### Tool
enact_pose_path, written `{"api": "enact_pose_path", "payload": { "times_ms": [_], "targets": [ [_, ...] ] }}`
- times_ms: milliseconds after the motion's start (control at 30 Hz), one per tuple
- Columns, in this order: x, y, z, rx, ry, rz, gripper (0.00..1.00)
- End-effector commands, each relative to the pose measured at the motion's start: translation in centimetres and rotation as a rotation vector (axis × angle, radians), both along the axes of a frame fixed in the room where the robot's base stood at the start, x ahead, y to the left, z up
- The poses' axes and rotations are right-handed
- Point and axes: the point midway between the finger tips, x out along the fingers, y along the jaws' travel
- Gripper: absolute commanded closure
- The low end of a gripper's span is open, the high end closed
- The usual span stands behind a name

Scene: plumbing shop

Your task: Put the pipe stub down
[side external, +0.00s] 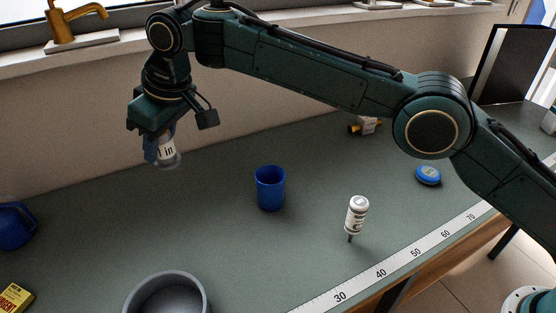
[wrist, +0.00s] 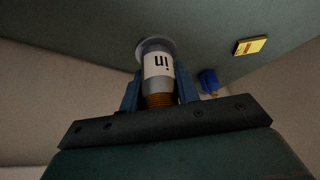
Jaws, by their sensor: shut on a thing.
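In the wrist view the stub (wrist: 158,66) sits between the two blue fingers of my gripper (wrist: 159,92), with a copper-coloured threaded end towards the palm and a wider grey rim at the far end. The stub looks close to upright, slightly tilted in the side view. Part of it is hidden by the fingers.
A yellow box (side external: 15,298) lies front left. A measuring strip (side external: 385,272) runs along the front edge.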

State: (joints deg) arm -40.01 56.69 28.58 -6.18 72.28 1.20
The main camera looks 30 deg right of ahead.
Motion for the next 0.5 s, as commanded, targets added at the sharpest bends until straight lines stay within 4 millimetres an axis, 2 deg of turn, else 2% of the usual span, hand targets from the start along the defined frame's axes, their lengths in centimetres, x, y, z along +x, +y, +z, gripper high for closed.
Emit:
{"api": "enact_pose_path", "payload": {
  "times_ms": [233,500],
  "targets": [
    [0.0,0.0,-0.8,0.003,-0.002,0.000,1.00],
    [0.0,0.0,-3.7,0.001,-0.002,0.001,1.00]
  ]
}}
